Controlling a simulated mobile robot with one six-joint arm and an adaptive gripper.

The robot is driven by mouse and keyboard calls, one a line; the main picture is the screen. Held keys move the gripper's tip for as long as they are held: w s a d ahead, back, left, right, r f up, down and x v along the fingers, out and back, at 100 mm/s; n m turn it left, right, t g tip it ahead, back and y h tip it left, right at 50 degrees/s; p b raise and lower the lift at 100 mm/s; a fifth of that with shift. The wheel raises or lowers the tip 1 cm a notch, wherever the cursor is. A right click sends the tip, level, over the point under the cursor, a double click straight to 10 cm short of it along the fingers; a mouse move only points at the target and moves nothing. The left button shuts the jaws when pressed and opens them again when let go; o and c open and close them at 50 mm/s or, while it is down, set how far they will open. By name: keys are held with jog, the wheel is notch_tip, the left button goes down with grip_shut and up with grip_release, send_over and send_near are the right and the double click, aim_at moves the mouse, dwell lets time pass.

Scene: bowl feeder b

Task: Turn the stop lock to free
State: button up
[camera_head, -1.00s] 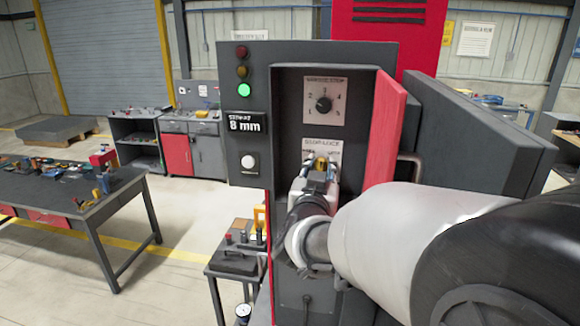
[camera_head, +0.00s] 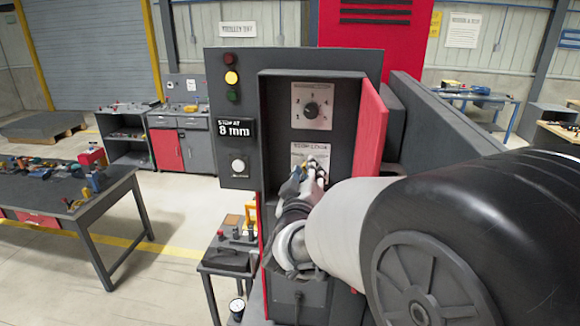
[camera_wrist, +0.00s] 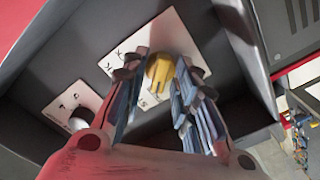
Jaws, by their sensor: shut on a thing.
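The stop lock is a yellow knob (camera_wrist: 159,70) on a white plate (camera_wrist: 185,48), inside the open cabinet. In the wrist view my gripper (camera_wrist: 160,82) has its fingers on both sides of the knob and is shut on it. The knob's pointing direction and most of the plate's marks are hard to read. In the head view the labelled plate (camera_head: 308,150) shows above my gripper (camera_head: 314,172), which hides most of the knob.
A dial (camera_head: 311,108) on its own plate sits above the lock. The red door (camera_head: 371,130) stands open at the right, close to my arm. The stack light shows amber (camera_head: 231,77). A display (camera_head: 234,129) reads 8 mm, with a white button (camera_head: 238,165) below.

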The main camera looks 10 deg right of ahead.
jog(key=shift+n, duration=0.4)
jog(key=o, duration=0.7)
jog(key=v, duration=1.2)
jog(key=shift+r, duration=0.1)
